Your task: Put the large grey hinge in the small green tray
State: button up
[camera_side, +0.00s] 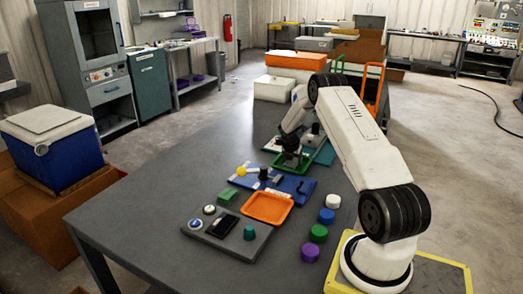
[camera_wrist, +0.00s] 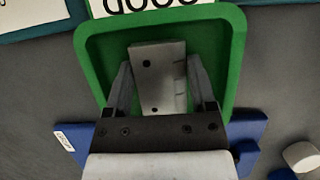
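The small green tray (camera_wrist: 232,60) shows large in the wrist view; in the side view it is the dark green tray (camera_side: 281,164) under my gripper. The large grey hinge (camera_wrist: 160,75), a flat plate with dark holes, lies within the tray's outline in the wrist view. My gripper (camera_wrist: 160,60) is down over the tray with one finger along each long side of the hinge. The fingertips are very close to its edges; I cannot tell whether they touch. In the side view my gripper (camera_side: 291,153) hides the hinge.
An orange tray (camera_side: 268,207) and a blue board (camera_side: 290,186) with small parts lie in front of the green tray. A grey panel (camera_side: 228,233) with knobs is nearer. White, blue, green and purple round pieces (camera_side: 318,234) stand at right. The table's left side is clear.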

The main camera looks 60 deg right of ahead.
aim_at(289, 166)
jog(key=shift+o, duration=1.4)
jog(key=shift+r, duration=0.1)
jog(key=v, duration=1.2)
